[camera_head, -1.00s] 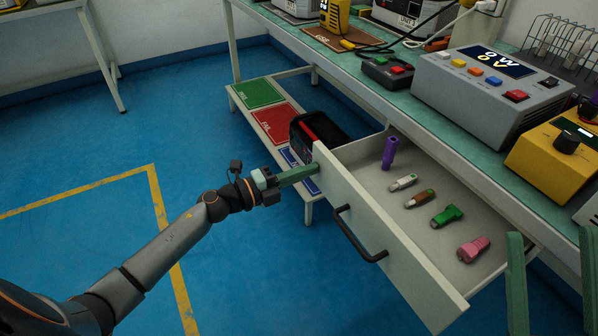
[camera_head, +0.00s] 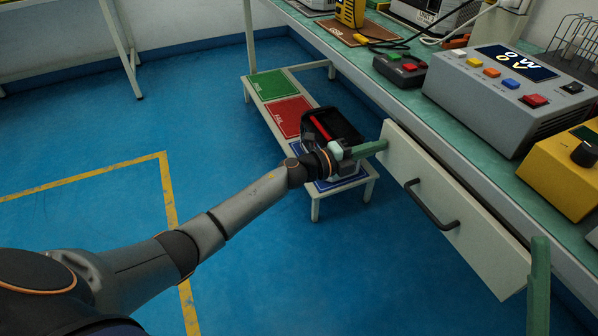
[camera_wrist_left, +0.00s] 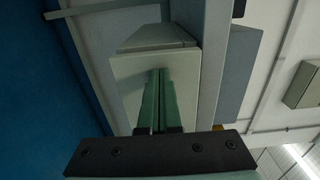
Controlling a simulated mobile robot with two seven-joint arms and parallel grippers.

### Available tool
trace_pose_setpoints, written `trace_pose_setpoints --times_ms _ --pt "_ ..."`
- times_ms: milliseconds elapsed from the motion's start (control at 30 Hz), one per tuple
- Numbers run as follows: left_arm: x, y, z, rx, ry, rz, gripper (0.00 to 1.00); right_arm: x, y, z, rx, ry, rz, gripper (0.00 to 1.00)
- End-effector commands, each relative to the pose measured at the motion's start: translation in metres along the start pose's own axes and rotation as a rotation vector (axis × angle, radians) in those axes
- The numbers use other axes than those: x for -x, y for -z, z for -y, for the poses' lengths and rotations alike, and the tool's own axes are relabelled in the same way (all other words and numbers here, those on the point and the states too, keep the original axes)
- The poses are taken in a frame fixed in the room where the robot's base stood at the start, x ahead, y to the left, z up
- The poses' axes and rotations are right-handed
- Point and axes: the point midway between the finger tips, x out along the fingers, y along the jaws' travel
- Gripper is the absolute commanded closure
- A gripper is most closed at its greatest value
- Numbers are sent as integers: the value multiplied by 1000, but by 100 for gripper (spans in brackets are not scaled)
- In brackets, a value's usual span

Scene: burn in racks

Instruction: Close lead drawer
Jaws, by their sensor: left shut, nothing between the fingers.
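The lead drawer's pale front panel (camera_head: 455,205), with a dark bar handle (camera_head: 432,207), sits close under the green bench top in the head view. The inside of the drawer and what lies in it are hidden. My left gripper (camera_head: 383,146) is shut and empty, its green fingertips at the panel's left end, away from the handle. In the left wrist view the closed fingers (camera_wrist_left: 159,100) point at the pale panel (camera_wrist_left: 128,80) and seem to touch it. One green finger of my right gripper (camera_head: 540,285) shows at the lower right; its other finger is out of view.
A grey power supply (camera_head: 505,95) and a yellow device (camera_head: 565,175) stand on the bench. The blue floor is open to the left.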

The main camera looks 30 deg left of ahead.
Motion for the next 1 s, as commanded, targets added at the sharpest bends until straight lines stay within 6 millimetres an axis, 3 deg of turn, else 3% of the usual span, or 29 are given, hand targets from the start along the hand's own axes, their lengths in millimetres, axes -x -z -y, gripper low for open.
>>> trace_pose_setpoints --times_ms 400,1000 --pt "-16 0 1 0 1 1 100 4 -3 4 -4 17 1 39" --pt "-16 -2 4 -2 6 2 100 1 0 2 -1 12 -8 39"
